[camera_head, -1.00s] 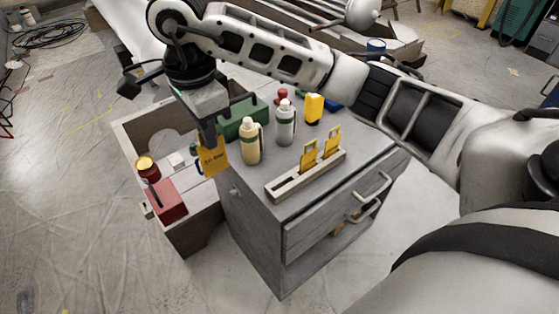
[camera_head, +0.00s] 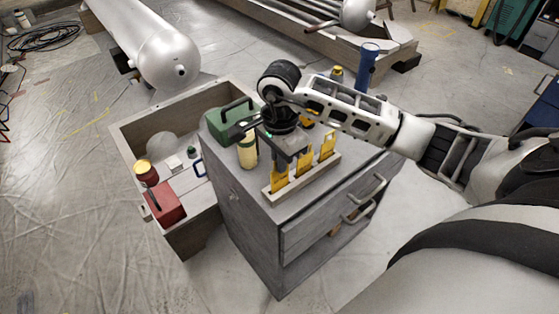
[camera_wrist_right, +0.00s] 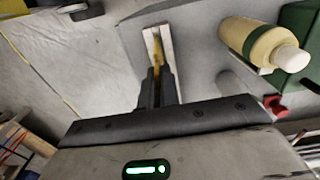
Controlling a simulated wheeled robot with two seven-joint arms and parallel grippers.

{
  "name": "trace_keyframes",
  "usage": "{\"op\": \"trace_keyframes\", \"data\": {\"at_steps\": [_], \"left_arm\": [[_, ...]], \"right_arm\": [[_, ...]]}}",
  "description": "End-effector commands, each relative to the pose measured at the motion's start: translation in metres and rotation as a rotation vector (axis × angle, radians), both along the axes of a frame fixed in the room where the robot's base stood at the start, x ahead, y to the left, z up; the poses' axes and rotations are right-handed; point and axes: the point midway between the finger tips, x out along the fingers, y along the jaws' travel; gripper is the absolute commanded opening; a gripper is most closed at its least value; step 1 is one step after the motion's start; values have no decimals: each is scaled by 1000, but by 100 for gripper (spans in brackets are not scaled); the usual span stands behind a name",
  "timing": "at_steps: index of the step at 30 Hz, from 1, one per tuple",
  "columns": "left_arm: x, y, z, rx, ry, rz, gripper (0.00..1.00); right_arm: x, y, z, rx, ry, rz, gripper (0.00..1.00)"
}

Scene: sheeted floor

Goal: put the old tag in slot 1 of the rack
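The tag rack (camera_head: 310,181) is a narrow pale bar on top of the grey cabinet. Two yellow tags stand upright in its middle (camera_head: 303,166) and far-right (camera_head: 328,146) parts. My right gripper (camera_head: 284,160) is above the rack's left end, pointing down and shut on the old tag (camera_head: 279,180), a yellow tag. The tag's lower edge meets the rack at its left-end slot; I cannot tell how deep it sits. In the right wrist view the fingers (camera_wrist_right: 157,92) close on the yellow tag (camera_wrist_right: 157,72) in line with the rack (camera_wrist_right: 149,36). My left gripper is not in view.
A cream bottle (camera_head: 248,153) and a green box (camera_head: 228,121) stand close behind the gripper on the grey cabinet (camera_head: 258,235). Drawer handles (camera_head: 372,190) stick out at the right. A wooden crate (camera_head: 130,150) with a red box (camera_head: 166,203) is at the left.

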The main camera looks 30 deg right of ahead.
Motion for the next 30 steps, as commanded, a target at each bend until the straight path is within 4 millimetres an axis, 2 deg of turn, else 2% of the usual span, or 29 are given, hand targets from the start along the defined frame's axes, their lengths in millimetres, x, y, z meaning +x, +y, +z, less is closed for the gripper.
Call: {"op": "trace_keyframes", "data": {"at_steps": [4,15,16,18,26,30], "left_arm": [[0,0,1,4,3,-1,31],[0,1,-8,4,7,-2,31],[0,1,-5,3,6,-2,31],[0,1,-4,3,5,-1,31],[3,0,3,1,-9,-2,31],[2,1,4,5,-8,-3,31]], "right_arm": [[0,0,-12,1,-1,-2,0],[1,0,-18,0,-3,0,0],[1,0,-16,1,-2,0,12],[1,1,-15,1,-2,-1,25],[1,1,-15,1,-2,-1,25],[1,0,-6,0,-5,-1,25]]}}
